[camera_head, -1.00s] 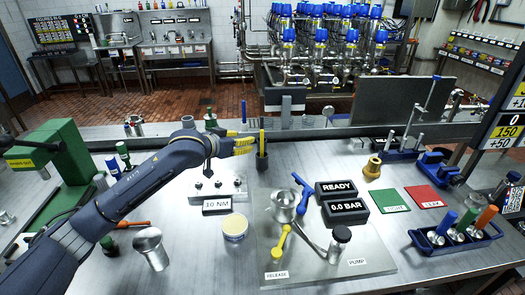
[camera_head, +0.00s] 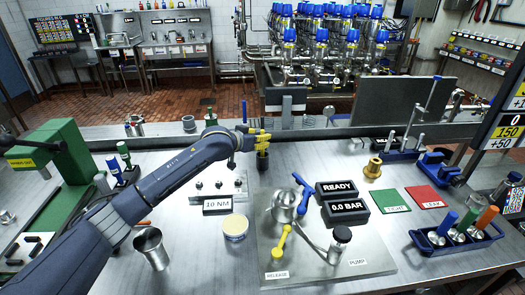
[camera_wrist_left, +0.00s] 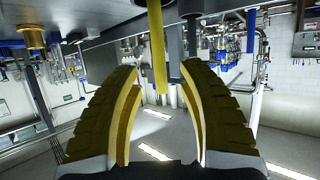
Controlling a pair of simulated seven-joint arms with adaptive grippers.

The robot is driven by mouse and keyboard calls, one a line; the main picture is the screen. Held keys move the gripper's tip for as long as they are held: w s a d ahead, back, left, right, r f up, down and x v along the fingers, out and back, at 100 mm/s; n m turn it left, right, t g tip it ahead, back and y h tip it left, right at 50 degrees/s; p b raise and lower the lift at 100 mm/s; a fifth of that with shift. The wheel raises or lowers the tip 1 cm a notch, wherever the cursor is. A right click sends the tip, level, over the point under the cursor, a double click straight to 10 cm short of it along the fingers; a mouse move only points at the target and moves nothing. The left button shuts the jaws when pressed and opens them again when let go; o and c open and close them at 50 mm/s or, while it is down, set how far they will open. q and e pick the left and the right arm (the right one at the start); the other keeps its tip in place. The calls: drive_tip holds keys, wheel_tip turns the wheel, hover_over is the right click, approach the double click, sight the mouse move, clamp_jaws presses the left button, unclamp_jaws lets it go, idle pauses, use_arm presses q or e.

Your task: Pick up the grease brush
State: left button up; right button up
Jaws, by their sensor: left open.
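The grease brush shows in the left wrist view as a slim yellow handle (camera_wrist_left: 158,55) running between my left gripper's fingers. My left gripper (camera_head: 260,141) has yellow ribbed fingers and is open. In the left wrist view its fingers (camera_wrist_left: 158,85) stand on either side of the handle, with a gap on both sides. In the head view the fingers overlap the handle, so I cannot make it out clearly there. A dark cup-like holder (camera_head: 262,163) is just below the fingers. The brush's lower end is hidden. My right gripper is not in view.
A round tin (camera_head: 235,226) and a metal cup (camera_head: 151,248) stand nearer. The pump plate (camera_head: 305,262) is to the right, with the READY box (camera_head: 335,188). A rail runs behind the holder.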

use_arm(q)
drive_tip(key=shift+x, duration=1.4)
clamp_jaws()
